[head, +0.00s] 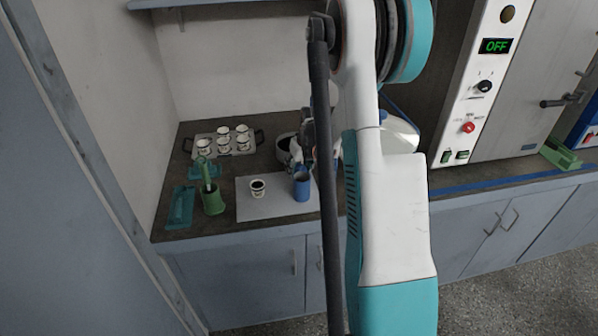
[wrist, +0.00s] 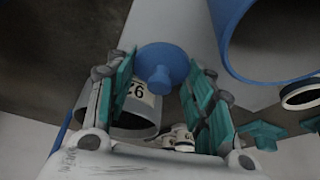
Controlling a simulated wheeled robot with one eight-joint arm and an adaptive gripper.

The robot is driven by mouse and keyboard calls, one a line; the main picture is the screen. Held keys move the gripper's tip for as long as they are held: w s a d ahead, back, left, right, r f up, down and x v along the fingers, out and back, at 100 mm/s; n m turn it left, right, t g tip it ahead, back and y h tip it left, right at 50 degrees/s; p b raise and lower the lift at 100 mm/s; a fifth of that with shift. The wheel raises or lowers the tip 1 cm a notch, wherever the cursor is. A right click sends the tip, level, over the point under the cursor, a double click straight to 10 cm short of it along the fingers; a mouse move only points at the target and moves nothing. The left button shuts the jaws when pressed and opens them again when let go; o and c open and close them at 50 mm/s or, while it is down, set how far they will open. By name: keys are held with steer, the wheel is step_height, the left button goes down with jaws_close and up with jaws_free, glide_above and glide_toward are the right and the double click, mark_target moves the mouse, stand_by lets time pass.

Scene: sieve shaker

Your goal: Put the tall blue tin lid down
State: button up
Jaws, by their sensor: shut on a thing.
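The tall blue tin (head: 302,187) stands upright on the right part of a grey board, and its open top shows. It also shows large at the upper right of the wrist view (wrist: 234,45). The blue lid (wrist: 162,58), a round disc with a knob, is between my fingertips in the wrist view. My gripper (wrist: 162,70) is shut on it, with one teal finger on each side. In the head view my gripper (head: 300,142) is behind the tin, and my arm partly hides it. I cannot make out the lid there.
The grey board (head: 248,207) also holds a small white cup (head: 258,188). A tray of white cups (head: 225,150) stands at the back left. A green pot (head: 212,202) and a teal holder (head: 181,208) are at the left. A grey labelled can (wrist: 140,118) is below my fingers.

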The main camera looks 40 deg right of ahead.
steer(key=shift+f, duration=0.45)
steer(key=shift+f, duration=0.15)
steer(key=o, duration=0.9)
steer(key=shift+o, duration=0.2)
steer(key=p+v, duration=0.4)
steer(key=v, duration=0.8)
